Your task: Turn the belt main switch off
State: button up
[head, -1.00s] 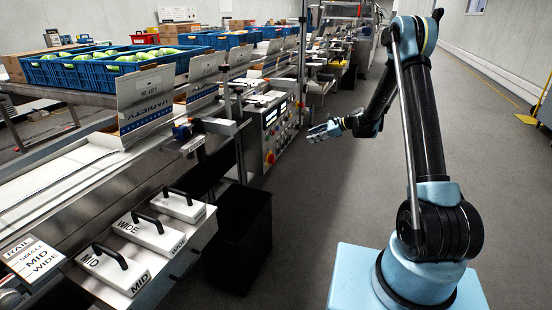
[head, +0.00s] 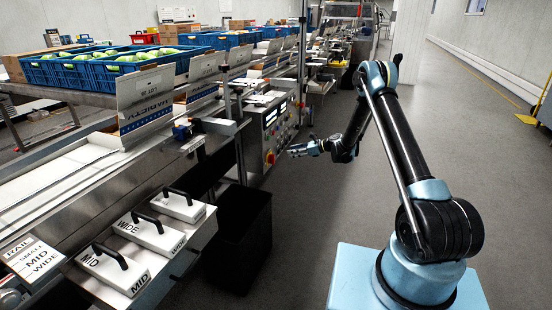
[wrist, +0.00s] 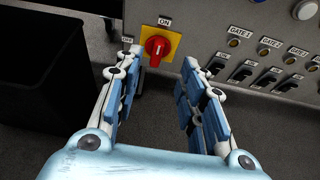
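The belt main switch (wrist: 157,47) is a red rotary knob on a yellow square plate, low at the left of the grey control panel in the wrist view. Its white pointer mark stands about upright, toward the ON label (wrist: 165,21). The OFF label (wrist: 127,39) is to its left. In the head view the switch (head: 270,158) shows small on the panel. My gripper (wrist: 157,80) is open and empty, its two blue-padded fingers on either side of and below the knob in the picture. In the head view my gripper (head: 291,151) is just right of the panel.
A black bin (head: 240,235) stands below the panel at left. The grey floor aisle (head: 440,130) at right is clear.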

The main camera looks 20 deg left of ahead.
aim_at(272, 159)
jog(key=s+x, duration=0.1)
jog(key=x, duration=1.1)
jog(key=shift+w+a, duration=0.25)
jog(key=shift+w, duration=0.3)
grip_shut()
